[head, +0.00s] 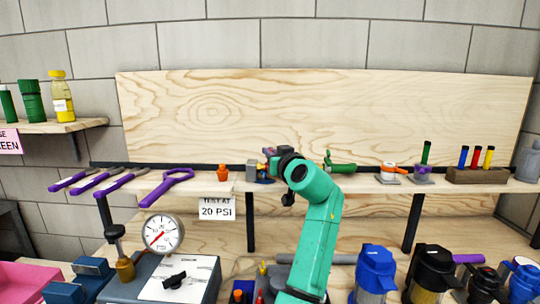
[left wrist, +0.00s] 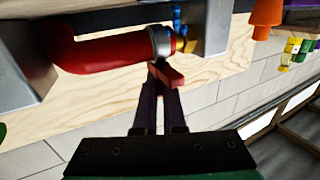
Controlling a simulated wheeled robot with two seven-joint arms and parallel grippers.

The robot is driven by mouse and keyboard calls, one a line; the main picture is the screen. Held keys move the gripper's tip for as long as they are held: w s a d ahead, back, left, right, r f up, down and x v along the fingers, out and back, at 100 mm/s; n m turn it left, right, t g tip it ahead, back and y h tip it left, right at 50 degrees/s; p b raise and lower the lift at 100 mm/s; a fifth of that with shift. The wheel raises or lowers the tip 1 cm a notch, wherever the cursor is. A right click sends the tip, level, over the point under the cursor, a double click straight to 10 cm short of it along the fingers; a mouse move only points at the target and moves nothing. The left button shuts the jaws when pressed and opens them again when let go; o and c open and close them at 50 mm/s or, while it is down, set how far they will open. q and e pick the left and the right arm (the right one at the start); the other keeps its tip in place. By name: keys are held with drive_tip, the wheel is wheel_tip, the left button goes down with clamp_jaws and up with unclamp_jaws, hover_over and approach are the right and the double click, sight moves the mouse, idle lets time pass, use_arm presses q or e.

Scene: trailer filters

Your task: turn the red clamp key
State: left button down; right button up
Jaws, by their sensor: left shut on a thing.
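My left gripper (head: 270,155) is at the back shelf, in front of the plywood board, at a small grey device (head: 252,170) that my arm partly covers. In the left wrist view, its two dark fingers (left wrist: 154,82) are close together on a small flat red key (left wrist: 170,76). The key is just below a metal collar (left wrist: 160,40) at the end of a thick red rounded part (left wrist: 105,52), between grey metal blocks (left wrist: 208,25). The fingers hide part of the key. My right gripper is not in view.
Purple-handled tools (head: 168,186) and an orange piece (head: 222,172) are left of my gripper on the shelf (head: 205,184). A green valve (head: 340,167) is close on the right. A pressure gauge (head: 163,233) and blue filter housing (head: 376,268) stand below.

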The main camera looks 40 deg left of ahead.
use_arm(q)
drive_tip(key=m+t+h, duration=0.2)
drive_tip(key=shift+r+t+p, duration=0.15)
drive_tip(key=shift+t+p, duration=0.2)
drive_tip(key=shift+t, duration=0.05)
drive_tip(key=shift+m+t+h+p, duration=0.8)
drive_tip(key=shift+m+t+h, duration=0.1)
drive_tip(key=shift+m+t+h+p, duration=0.35)
drive_tip(key=shift+m+t+h, duration=0.05)
drive_tip(key=shift+h, duration=0.1)
drive_tip(key=c, duration=1)
unclamp_jaws()
drive_tip(key=shift+f, duration=0.2)
